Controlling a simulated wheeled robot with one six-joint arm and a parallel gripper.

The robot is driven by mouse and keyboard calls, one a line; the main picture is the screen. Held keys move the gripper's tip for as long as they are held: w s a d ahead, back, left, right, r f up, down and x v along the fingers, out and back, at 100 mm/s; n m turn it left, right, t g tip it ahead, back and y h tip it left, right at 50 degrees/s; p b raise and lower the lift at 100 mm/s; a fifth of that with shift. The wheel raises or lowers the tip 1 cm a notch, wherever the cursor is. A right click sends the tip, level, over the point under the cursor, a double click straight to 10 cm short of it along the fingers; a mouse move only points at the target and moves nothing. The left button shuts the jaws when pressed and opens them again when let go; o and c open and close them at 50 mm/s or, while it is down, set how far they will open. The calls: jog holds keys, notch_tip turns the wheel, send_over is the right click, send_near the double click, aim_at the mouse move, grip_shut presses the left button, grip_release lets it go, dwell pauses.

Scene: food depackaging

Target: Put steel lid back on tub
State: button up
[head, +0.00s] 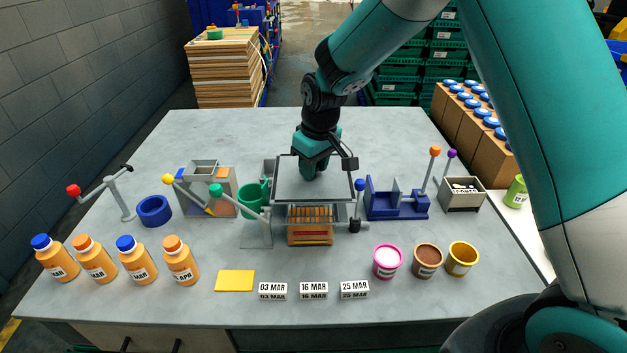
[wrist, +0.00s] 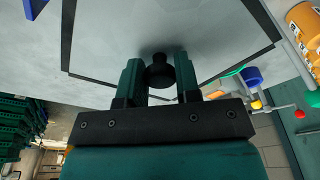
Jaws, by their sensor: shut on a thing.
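My gripper (head: 313,170) is over the middle of the table, above a flat steel-grey square panel (head: 290,185) with a dark edge. The panel spreads across the top of the wrist view (wrist: 210,30). There my gripper (wrist: 158,80) is shut on a black knob (wrist: 158,72) that stands on the panel. The panel looks like the steel lid; I cannot tell whether it is hinged or free. In the head view it is above a slatted orange-brown box (head: 310,238) in a grey frame. I cannot tell for sure which container is the tub.
Close around are a green cup (head: 250,197), a blue-knobbed post (head: 356,205) and a blue fixture (head: 400,207). Orange bottles (head: 138,260) stand front left. Pink (head: 386,262), brown (head: 427,261) and yellow (head: 461,259) cups stand front right. The table's back is clear.

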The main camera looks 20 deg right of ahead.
aim_at(314, 186)
jog(key=shift+f+p, duration=0.65)
jog(key=shift+f, duration=2.35)
jog(key=shift+f, duration=0.15)
jog(key=o, duration=1)
